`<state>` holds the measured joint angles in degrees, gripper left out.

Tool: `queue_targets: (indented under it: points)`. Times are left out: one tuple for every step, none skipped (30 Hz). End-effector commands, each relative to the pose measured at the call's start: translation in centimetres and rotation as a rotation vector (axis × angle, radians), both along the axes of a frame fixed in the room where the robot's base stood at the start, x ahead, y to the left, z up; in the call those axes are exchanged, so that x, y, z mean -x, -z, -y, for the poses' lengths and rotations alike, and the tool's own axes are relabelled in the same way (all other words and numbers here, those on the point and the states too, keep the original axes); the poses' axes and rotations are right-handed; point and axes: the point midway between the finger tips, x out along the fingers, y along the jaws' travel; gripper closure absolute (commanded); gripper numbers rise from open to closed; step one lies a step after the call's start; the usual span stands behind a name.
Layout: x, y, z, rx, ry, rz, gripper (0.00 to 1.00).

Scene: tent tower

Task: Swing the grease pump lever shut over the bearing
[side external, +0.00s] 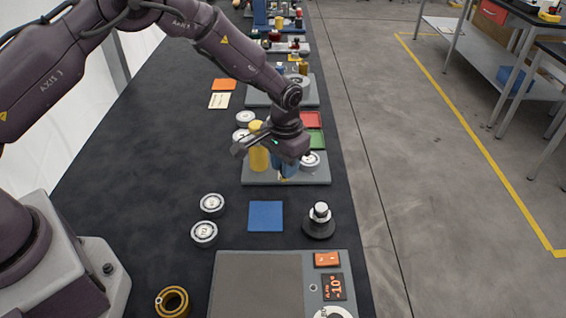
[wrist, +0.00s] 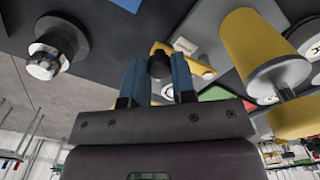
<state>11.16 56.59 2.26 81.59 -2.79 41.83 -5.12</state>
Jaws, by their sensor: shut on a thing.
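The grease pump stands on a grey base plate (side external: 320,179) in the side external view. Its yellow cylinder (side external: 258,158) is just left of my gripper (side external: 287,172), and the cylinder looms at upper right in the wrist view (wrist: 257,42). My gripper's blue fingers (wrist: 158,70) are shut on the black knob (wrist: 158,65) of the yellow lever (wrist: 198,66). The lever runs from the knob toward the cylinder side. My wrist hides much of the lever in the side external view. I cannot tell which part is the bearing.
White-topped round pots (side external: 211,204) and a blue square (side external: 265,216) lie nearer on the dark bench. A black stand with a silver knob (side external: 320,220) is at right. Red (side external: 311,119) and green trays are behind my gripper. A white-topped disc (side external: 310,160) is close right.

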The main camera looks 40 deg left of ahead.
Motion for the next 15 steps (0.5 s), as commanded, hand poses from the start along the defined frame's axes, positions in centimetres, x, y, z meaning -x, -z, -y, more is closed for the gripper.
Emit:
queue_targets:
  points:
    - [-0.1, -0.1, 0.2, 0.000, -0.024, -0.001, 1.00]
    - [-0.2, -0.1, 0.3, 0.000, -0.041, -0.001, 1.00]
    - [-0.4, 0.0, 0.4, 0.000, -0.069, -0.001, 1.00]
    - [-0.5, 0.0, 0.4, 0.000, -0.090, -0.001, 1.00]
    - [-0.6, 0.0, 0.5, 0.000, -0.112, -0.001, 1.00]
    - [-0.8, 0.0, 0.7, 0.000, -0.144, -0.001, 1.00]
    - [-1.0, 0.0, 0.8, 0.000, -0.170, -0.002, 1.00]
    - [-1.1, -0.1, 0.9, 0.001, -0.197, -0.001, 1.00]
    - [-1.4, 0.0, 1.0, 0.000, -0.234, -0.001, 1.00]
    - [-1.5, 0.0, 1.1, 0.000, -0.262, -0.001, 1.00]
    - [-1.7, 0.0, 1.1, 0.000, -0.291, -0.001, 1.00]
    - [-1.9, 0.0, 1.3, 0.000, -0.329, -0.002, 1.00]
    - [-2.1, -0.1, 1.4, 0.001, -0.357, -0.001, 1.00]
    - [-2.3, -0.1, 1.4, 0.000, -0.386, 0.000, 1.00]
    - [-2.6, 0.0, 1.5, 0.000, -0.423, -0.001, 1.00]
